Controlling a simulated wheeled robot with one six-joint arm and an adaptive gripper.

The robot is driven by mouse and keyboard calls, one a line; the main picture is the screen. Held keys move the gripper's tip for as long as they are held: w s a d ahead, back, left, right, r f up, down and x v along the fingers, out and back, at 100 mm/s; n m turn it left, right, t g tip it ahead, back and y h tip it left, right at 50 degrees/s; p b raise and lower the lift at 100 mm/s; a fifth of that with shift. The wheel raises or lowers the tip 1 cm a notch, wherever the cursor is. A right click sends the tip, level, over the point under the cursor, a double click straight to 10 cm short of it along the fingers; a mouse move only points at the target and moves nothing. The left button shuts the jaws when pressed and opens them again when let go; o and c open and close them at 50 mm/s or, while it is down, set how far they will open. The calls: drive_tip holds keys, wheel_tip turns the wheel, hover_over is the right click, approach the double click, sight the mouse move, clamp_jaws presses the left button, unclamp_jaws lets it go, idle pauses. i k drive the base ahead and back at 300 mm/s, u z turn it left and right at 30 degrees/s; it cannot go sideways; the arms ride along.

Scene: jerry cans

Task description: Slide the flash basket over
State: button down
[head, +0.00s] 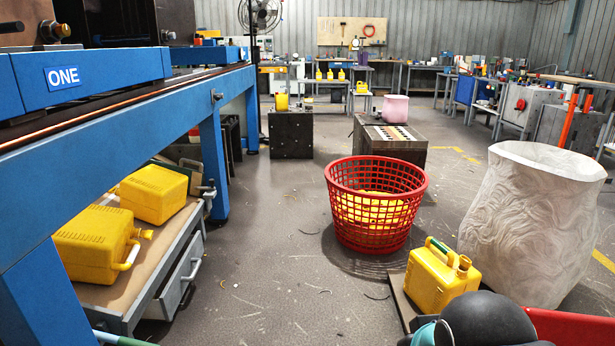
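A red lattice basket (374,205), which I take to be the flash basket, stands upright on the floor right of the picture's middle. Yellow pieces (368,207) lie inside and show through its holes; their exact shapes are hard to tell. My gripper is not in the head view, so its place relative to the basket is hidden.
A yellow jerry can (440,281) stands in front of the basket. A large white sack-like container (530,222) stands to its right. A blue machine frame (120,127) and a drawer bench (165,260) with yellow cans (92,244) line the left. Floor (275,265) left of the basket is clear.

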sight(374, 222)
drive_tip(key=z, duration=0.05)
drive_tip(key=i, duration=3.8)
